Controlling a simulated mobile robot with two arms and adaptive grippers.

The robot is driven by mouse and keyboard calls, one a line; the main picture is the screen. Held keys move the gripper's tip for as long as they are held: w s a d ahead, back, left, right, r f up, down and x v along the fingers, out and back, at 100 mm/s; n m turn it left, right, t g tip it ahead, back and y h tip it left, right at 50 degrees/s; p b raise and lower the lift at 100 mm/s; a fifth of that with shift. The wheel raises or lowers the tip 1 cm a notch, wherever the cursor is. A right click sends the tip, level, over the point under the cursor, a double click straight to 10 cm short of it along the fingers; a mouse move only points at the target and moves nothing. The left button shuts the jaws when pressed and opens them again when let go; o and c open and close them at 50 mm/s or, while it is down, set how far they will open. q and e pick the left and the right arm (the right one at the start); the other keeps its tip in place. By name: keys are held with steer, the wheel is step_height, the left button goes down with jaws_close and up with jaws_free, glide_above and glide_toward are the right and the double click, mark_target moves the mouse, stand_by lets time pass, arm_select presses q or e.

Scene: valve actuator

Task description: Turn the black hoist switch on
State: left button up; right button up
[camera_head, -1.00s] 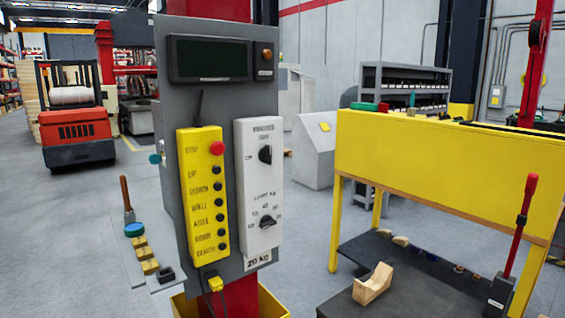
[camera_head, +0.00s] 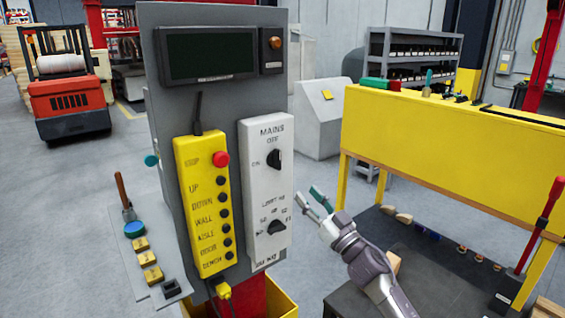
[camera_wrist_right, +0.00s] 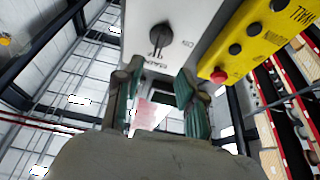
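The black mains switch (camera_head: 273,159) is the upper knob on the white control box (camera_head: 258,190), with OFF printed above it and a second mark to its left. In the right wrist view the switch (camera_wrist_right: 160,38) shows upside down, its bar roughly upright, in line with the MAINS lettering. My right gripper (camera_head: 308,199) is in front and to the right of the box, below the switch. In the wrist view the gripper (camera_wrist_right: 152,84) has its two teal-padded fingers apart, with nothing between them and the switch beyond the tips. My left gripper is not in view.
A second black knob (camera_head: 277,227) sits low on the white box. A yellow button box (camera_head: 203,208) with a red stop button (camera_head: 221,159) is beside it. A dark display (camera_head: 211,55) is above. A yellow bench (camera_head: 440,140) stands to the right.

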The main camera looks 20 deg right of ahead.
mark_target(280, 164)
steer(key=p+x, duration=0.2)
steer(key=x, duration=0.9)
steer(key=shift+w, duration=0.25)
steer(key=shift+w+a, duration=0.2)
steer(key=shift+w, duration=0.2)
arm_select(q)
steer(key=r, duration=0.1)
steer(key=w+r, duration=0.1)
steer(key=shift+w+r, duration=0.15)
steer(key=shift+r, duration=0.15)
arm_select(e)
steer(key=shift+r, duration=0.1)
jaws_close()
